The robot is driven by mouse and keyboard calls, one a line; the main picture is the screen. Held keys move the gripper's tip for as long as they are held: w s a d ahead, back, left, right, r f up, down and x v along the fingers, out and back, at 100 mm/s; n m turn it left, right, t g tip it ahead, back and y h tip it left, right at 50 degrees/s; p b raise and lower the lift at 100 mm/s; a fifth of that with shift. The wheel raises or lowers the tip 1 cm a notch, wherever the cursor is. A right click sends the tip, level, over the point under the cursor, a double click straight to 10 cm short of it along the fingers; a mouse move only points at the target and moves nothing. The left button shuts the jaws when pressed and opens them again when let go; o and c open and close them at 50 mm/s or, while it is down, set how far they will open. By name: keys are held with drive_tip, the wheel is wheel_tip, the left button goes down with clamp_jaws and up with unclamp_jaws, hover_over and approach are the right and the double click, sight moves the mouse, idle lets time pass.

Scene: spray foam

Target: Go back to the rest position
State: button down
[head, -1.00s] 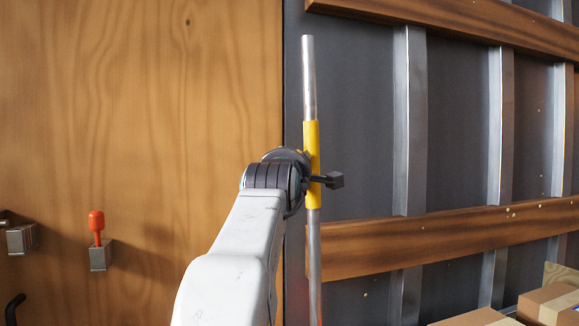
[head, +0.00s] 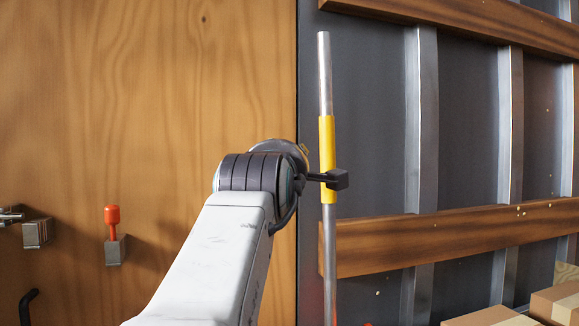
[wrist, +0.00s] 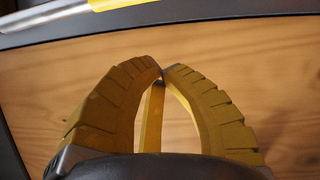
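My gripper (wrist: 162,76) has yellow ribbed fingers that curve together, with their tips meeting. Nothing is seen held between them; a thin yellow strip behind them looks like part of the gripper. In the head view the gripper is mostly hidden behind my wrist, with only a small yellow bit (head: 304,149) showing. It is in front of the wooden panel (head: 150,90), just left of an upright metal pole (head: 325,75) with a yellow sleeve (head: 327,150). No spray foam can is seen.
An orange-handled switch (head: 112,216) and a metal latch (head: 38,233) are on the panel at left. Cardboard boxes (head: 556,303) are at the lower right. Wooden rails cross the grey wall.

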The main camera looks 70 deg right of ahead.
drive_tip(key=shift+s+a, duration=0.15)
drive_tip(key=shift+a, duration=0.4)
drive_tip(key=w+a+f+t+y, duration=0.1)
drive_tip(key=w+a+f+y, duration=0.25)
drive_tip(key=w+f, duration=0.35)
drive_tip(key=w+a+f+m+t+y, duration=0.1)
drive_tip(key=w+a+f+t+y, duration=0.15)
drive_tip(key=w+a+f, duration=0.4)
drive_tip(key=w+a+f+t+y, duration=0.1)
drive_tip(key=w+f+y, duration=0.3)
drive_tip(key=f, duration=0.5)
drive_tip(key=w+a+f+m+y, duration=0.1)
drive_tip(key=w+a+f+y, duration=0.15)
drive_tip(key=a+f, duration=0.55)
drive_tip(key=s+a+f+m+g+y, duration=0.1)
drive_tip(key=s+a+f+g+y, duration=0.1)
drive_tip(key=s+a+f, duration=0.35)
drive_tip(key=s+a+f+g+y, duration=0.2)
drive_tip(key=a+f, duration=0.5)
drive_tip(key=f, duration=0.1)
drive_tip(key=s+a+f+m+g+y, duration=0.1)
drive_tip(key=s+a+f+g+y, duration=0.15)
drive_tip(key=a+f, duration=0.4)
wheel_tip(320, 180, up, 14)
drive_tip(key=s+t+p, duration=0.1)
drive_tip(key=p, duration=1.1)
drive_tip(key=shift+a+h, duration=0.15)
drive_tip(key=shift+h, duration=0.15)
